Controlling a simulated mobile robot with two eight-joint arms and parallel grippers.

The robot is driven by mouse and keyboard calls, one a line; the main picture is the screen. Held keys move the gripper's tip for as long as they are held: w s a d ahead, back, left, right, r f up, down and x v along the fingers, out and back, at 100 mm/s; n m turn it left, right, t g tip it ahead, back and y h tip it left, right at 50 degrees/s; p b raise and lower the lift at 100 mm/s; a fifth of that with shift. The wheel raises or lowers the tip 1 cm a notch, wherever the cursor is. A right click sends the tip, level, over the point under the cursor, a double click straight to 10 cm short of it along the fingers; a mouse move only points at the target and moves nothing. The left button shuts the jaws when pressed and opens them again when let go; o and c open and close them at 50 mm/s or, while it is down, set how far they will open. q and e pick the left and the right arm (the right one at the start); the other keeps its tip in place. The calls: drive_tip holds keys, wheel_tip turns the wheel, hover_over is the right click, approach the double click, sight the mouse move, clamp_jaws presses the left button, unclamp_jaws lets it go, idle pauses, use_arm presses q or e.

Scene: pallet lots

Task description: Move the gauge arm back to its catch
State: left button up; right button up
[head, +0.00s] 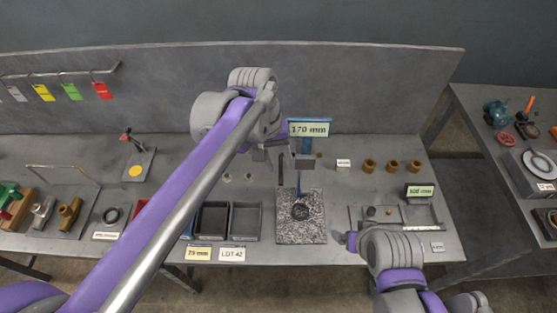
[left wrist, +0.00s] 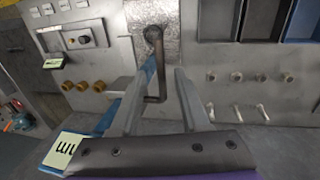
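The gauge stands on a speckled stone base (head: 290,236), with a blue post and a sign reading 170 mm (head: 309,129) behind my left gripper. In the left wrist view a dark bent gauge arm (left wrist: 153,76) runs from a round dark part on the stone base (left wrist: 172,14) toward my fingers. My left gripper (head: 285,156) is above the back of the base. Its fingers are apart in the left wrist view (left wrist: 160,88), with the bent end of the arm seen between them. I cannot tell whether they touch it. The catch is not clearly visible.
My right gripper (head: 352,241) is low at the right, beside a metal tray with small parts (head: 418,213). Dark bins (head: 245,222) stand left of the base. Several brass bushings (head: 392,167) stand at the back right. A back panel (head: 380,90) closes the bench.

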use_arm(q)
drive_tip(key=shift+r, duration=0.1)
wheel_tip(320, 180, up, 10)
drive_tip(key=a, duration=0.2)
drive_tip(key=shift+r, duration=0.25)
drive_tip(key=shift+a, duration=0.1)
idle(0.4)
drive_tip(key=s+a+f+t+y, duration=0.1)
drive_tip(key=s+a+f+t, duration=0.2)
drive_tip(key=s+a+f, duration=0.3)
drive_tip(key=s+a+f+t+y, duration=0.1)
drive_tip(key=s+a+f+t, duration=0.1)
drive_tip(key=s+a+f, duration=0.5)
wheel_tip(320, 180, down, 7)
drive_tip(key=shift+s+a+r+t+p, duration=0.15)
drive_tip(key=shift+s+a+t+p, duration=0.2)
drive_tip(key=shift+a, duration=0.75)
